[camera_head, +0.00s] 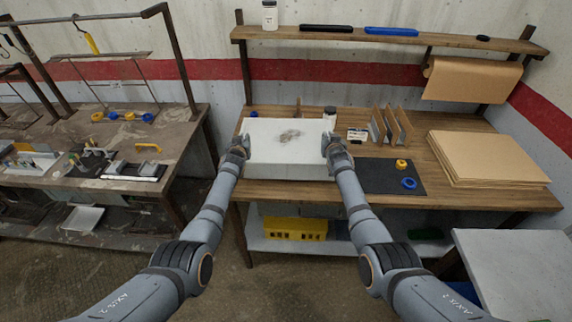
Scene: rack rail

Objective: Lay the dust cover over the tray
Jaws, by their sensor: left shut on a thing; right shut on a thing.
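A white, box-shaped dust cover (287,158) with a grey smudge on its top is at the front left of the wooden workbench. My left gripper (242,145) is shut on its left edge. My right gripper (330,143) is shut on its right edge. The cover looks level between them. I cannot tell whether it rests on the bench or hangs just above it. I cannot make out the tray; the cover hides the bench area beneath and behind it.
A dark mat (385,177) with a yellow ring (401,163) and a blue ring (409,183) lies to the right. Upright dividers (392,125) and a cardboard stack (486,158) stand beyond it. A white-bodied, black-capped container (329,119) is behind the cover. A shelf (390,36) spans above.

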